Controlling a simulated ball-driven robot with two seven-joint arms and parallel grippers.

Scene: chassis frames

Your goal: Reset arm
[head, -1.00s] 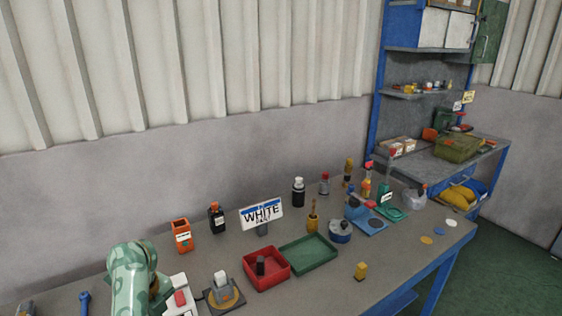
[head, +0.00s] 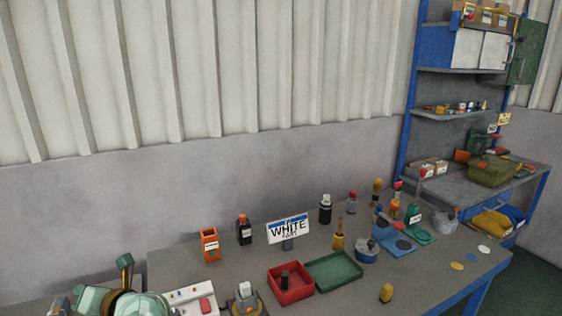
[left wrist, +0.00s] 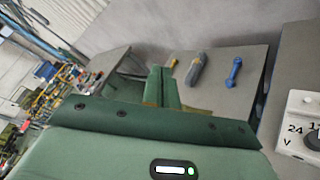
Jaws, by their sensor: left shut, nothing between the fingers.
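My left gripper (head: 124,260) shows at the bottom left of the head view, with my pale green arm below it at the picture's edge. Its fingers also show in the left wrist view (left wrist: 162,84), together and with nothing between them. They are above or in front of a grey bench top; the exact gap cannot be told. A blue wrench (left wrist: 234,72) and a grey-handled tool (left wrist: 196,68) lie beyond the fingers, to their right, apart from them. My right gripper is in neither view.
On the workbench stand a white box with a red part (head: 206,306), a red tray (head: 290,296), a green tray (head: 334,270), a white sign (head: 288,229), an orange container (head: 210,245) and several bottles. A blue-framed shelf (head: 408,110) stands at the right.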

